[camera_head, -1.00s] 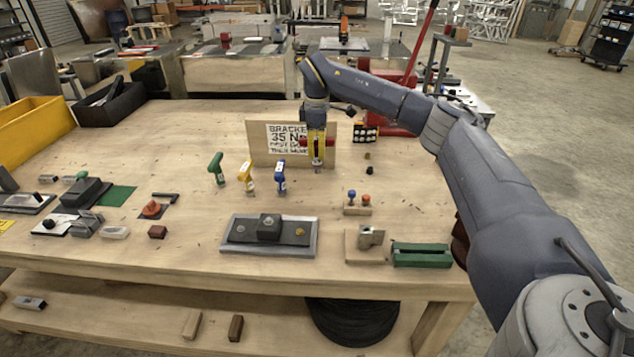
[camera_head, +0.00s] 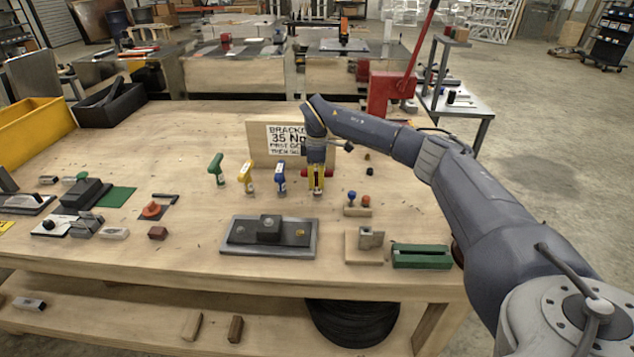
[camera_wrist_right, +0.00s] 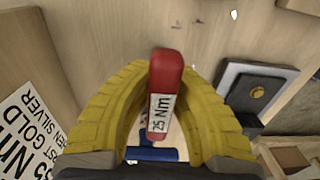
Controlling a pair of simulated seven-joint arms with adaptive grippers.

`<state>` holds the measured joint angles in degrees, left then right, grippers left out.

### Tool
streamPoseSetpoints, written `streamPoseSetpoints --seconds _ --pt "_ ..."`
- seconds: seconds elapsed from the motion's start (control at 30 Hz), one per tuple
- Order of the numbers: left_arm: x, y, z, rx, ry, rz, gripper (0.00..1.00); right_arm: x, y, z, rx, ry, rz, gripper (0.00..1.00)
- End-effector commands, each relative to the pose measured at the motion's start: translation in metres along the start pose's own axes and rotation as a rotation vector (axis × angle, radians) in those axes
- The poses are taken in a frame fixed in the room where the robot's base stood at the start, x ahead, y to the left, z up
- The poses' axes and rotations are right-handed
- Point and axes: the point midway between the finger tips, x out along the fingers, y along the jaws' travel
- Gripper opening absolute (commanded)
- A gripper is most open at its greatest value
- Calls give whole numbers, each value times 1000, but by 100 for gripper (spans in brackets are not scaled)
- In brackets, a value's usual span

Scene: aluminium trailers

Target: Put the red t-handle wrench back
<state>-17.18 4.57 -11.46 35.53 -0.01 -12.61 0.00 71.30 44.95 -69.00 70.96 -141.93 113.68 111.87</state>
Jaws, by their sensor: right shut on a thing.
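My right gripper (camera_head: 316,184) has yellow fingers and is shut on the red t-handle wrench (camera_head: 304,173). The red handle's ends stick out on both sides of the fingers, and the shaft points down close to the tabletop. I cannot tell whether its tip touches anything. In the right wrist view the red handle (camera_wrist_right: 166,75), labelled "25 Nm", lies between the yellow fingers (camera_wrist_right: 160,110). The wrench is in line with the upright green (camera_head: 216,168), yellow (camera_head: 246,177) and blue (camera_head: 280,176) t-handle wrenches, just right of the blue one. My left gripper is out of view.
A board with a "BRACKET 35 Nm" sign (camera_head: 286,138) stands close behind the wrench. A grey plate with a dark block (camera_head: 268,236) lies in front. A small wooden holder with blue and red knobs (camera_head: 357,210) is to the right. Bare table lies between.

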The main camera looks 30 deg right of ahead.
Motion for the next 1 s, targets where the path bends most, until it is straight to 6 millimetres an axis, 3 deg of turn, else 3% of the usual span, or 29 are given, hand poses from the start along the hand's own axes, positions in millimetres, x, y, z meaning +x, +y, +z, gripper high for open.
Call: streamPoseSetpoints --seconds 0.4,0.43,0.6,0.87,1.0 --pt "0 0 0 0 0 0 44 4 0 -1 -1 2 1 0" --pt "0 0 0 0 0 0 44 4 0 0 -1 1 1 15" --pt "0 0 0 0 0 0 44 4 0 0 -1 1 1 34" --pt "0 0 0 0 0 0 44 3 0 0 -1 1 1 34" --pt "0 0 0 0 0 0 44 -7 1 -1 -1 2 2 34"
